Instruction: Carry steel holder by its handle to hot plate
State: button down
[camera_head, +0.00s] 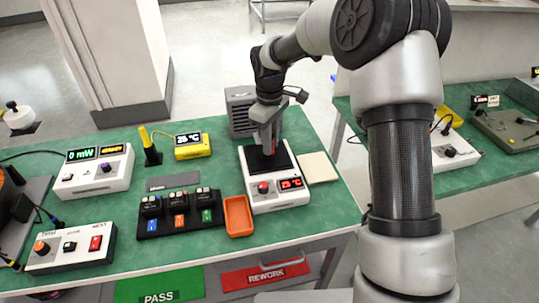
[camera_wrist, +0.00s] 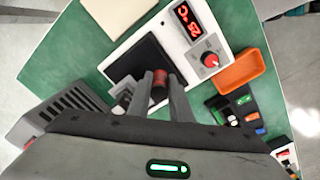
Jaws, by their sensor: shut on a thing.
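The hot plate (camera_head: 280,198) is a white box with a black top, a red knob and a red display. It stands near the right end of the green bench and also shows in the wrist view (camera_wrist: 190,57). My gripper (camera_head: 267,146) is over its black top, pointing down. In the wrist view my gripper (camera_wrist: 160,86) is shut on a dark red-brown upright handle (camera_wrist: 159,80). A grey metal part (camera_wrist: 127,92), seemingly the steel holder, shows beside the left finger. Most of the holder is hidden, and I cannot tell whether it touches the plate.
A grey vented box (camera_head: 238,108) stands close behind the hot plate. An orange tray (camera_head: 238,216) is to its left and a cream pad (camera_head: 318,168) to its right. A black rack (camera_head: 180,224) with several small modules sits further left. A yellow meter (camera_head: 192,147) stands behind the rack.

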jog(key=shift+f+b, duration=0.3)
jog(key=shift+f, duration=1.95)
jog(key=shift+f, duration=0.2)
jog(key=c, duration=1.6)
grip_release()
